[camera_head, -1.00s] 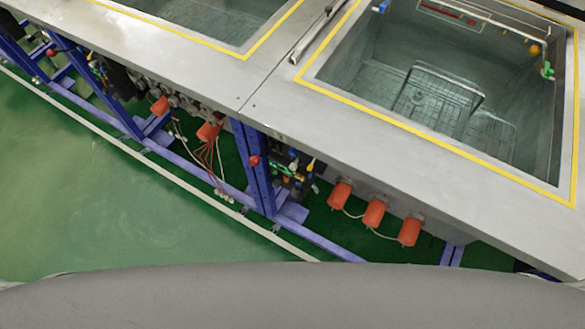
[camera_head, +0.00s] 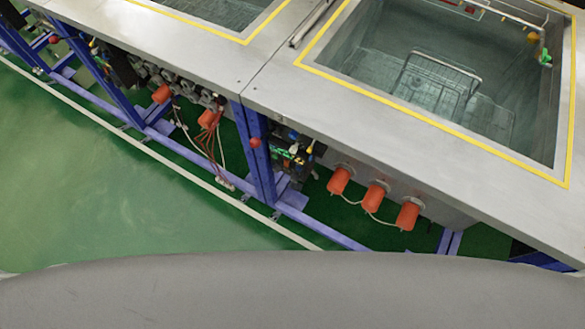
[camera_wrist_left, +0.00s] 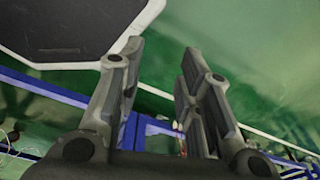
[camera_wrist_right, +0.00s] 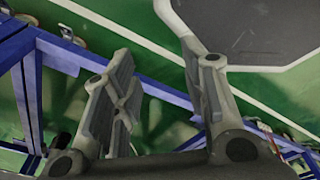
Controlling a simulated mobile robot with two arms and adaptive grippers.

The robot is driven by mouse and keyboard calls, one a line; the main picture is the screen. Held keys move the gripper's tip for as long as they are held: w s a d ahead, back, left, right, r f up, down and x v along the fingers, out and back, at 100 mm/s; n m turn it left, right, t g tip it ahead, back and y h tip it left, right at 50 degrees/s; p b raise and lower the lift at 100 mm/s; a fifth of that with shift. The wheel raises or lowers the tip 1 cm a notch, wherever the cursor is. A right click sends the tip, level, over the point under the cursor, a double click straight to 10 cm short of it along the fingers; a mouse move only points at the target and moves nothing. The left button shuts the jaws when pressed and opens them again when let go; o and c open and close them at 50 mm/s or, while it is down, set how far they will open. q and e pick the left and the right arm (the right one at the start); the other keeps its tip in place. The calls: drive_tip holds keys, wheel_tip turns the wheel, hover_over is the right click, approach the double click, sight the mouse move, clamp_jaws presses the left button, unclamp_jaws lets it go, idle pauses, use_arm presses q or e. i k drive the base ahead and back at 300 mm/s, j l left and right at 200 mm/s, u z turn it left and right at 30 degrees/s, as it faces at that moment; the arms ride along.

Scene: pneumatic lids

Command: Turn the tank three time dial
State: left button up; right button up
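In the head view a tank (camera_head: 455,30) with water and a wire rack is set in the grey counter at the right. Part of a second tank (camera_head: 235,12) shows at the top. I cannot tell which is tank three, and I cannot make out a dial. My left gripper (camera_wrist_left: 160,55) is open and empty in the left wrist view, with floor and blue frame behind it. My right gripper (camera_wrist_right: 156,55) is open and empty in the right wrist view, over green floor and a blue beam. Neither gripper shows in the head view.
Several orange-red cylinders (camera_head: 374,197) with pale cables hang under the counter (camera_head: 330,115). Blue frame legs (camera_head: 252,150) and floor beams run below it. A cluster of valves and fittings (camera_head: 293,152) sits beside one leg. Open green floor (camera_head: 90,190) lies at the left.

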sight(294, 177)
drive_tip(key=j+z, duration=0.25)
drive_tip(key=j, duration=0.9)
drive_tip(key=j+z, duration=0.3)
drive_tip(key=j, duration=0.9)
drive_tip(key=k+l, duration=0.05)
